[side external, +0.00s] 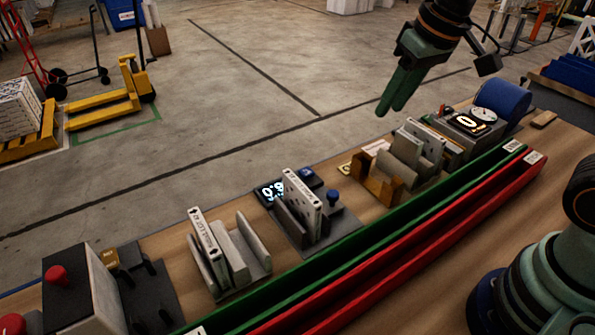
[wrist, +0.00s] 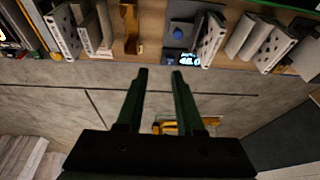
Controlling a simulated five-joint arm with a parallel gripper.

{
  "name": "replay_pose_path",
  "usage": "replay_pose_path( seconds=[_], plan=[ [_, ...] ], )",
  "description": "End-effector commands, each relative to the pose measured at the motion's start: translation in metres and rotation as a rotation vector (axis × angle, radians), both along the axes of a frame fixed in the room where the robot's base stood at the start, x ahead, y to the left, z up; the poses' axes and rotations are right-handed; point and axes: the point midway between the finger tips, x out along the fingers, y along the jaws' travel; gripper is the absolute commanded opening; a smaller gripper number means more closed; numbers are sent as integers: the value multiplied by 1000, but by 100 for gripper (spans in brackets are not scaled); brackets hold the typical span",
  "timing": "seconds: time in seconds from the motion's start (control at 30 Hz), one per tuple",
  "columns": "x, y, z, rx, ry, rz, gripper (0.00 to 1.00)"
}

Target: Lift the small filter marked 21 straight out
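My gripper (side external: 390,106) hangs in the air above and behind the bench, with its green fingers pointing down. The wrist view shows both fingertips (wrist: 160,73) apart with nothing between them. Several white perforated filters stand upright: one in the near grey rack (side external: 204,236), one at the dark display station (side external: 303,202), and one in the far grey rack (side external: 432,140). In the wrist view, filters stand at the left (wrist: 63,32), middle (wrist: 211,40) and right (wrist: 277,50). Their markings are too small to read, so I cannot tell which is 21.
A green rail (side external: 300,247) and a red rail (side external: 400,230) run along the bench. A wooden holder (side external: 376,180) stands between the station and far rack. A blue roll (side external: 501,101) and a red-button box (side external: 75,290) stand at opposite ends. Air around my gripper is clear.

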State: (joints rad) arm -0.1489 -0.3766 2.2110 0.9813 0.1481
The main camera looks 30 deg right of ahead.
Motion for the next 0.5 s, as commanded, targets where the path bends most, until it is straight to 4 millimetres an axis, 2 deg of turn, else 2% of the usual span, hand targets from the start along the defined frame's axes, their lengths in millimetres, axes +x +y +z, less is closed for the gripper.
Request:
replay_pose_path(
  seconds=[0.1,0.3,0.5],
  plan=[
    [20,29,-9,3,81,9,36],
    [47,78,-33,-9,200,9,36],
    [61,119,-61,-34,288,5,36]
  ],
)
